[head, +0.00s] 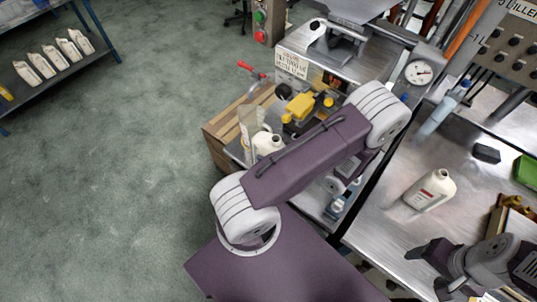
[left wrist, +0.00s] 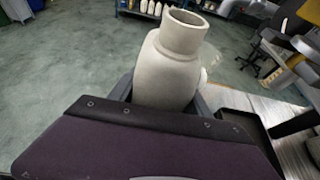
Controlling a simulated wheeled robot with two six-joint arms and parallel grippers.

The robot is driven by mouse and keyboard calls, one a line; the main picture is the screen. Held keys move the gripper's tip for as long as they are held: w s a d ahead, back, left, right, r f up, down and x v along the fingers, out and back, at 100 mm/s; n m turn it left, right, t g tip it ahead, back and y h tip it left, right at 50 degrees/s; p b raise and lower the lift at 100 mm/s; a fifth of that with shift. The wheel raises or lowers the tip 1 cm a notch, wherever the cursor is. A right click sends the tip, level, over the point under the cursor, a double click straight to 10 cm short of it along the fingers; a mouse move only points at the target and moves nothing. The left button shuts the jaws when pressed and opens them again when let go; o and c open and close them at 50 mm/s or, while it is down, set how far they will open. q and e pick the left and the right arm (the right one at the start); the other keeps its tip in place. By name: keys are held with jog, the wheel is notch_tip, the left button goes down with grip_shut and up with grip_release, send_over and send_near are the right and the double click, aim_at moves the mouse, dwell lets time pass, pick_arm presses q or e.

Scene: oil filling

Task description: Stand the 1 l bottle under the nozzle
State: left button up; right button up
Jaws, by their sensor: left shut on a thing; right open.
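A cream-white bottle with an open neck (left wrist: 172,65) stands between the fingers of my left gripper (left wrist: 165,98), which is shut on it, in the left wrist view. In the head view, a white bottle (head: 266,143) shows beside my left arm, partly hidden, and appears to be the same one. My left gripper is hidden there by my arm. The yellow nozzle part (head: 298,108) of the filling machine is just beyond, up and right of the bottle. I cannot tell whether the bottle touches the surface below. My right gripper (head: 440,266) is open and empty over the right bench.
A pressure gauge (head: 419,72) and the machine housing (head: 340,62) stand at the back. A wooden crate (head: 222,128) is left of the machine.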

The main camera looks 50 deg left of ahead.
pick_arm(q)
jog(key=w+a+f+b, duration=0.1)
jog(key=w+f+b, duration=0.4)
jog(key=w, duration=0.5)
jog(key=shift+w+a+b, duration=0.15)
jog(key=shift+w+b, duration=0.2)
jog(key=shift+b, duration=0.05)
dwell(0.4)
jog(key=o, duration=1.4)
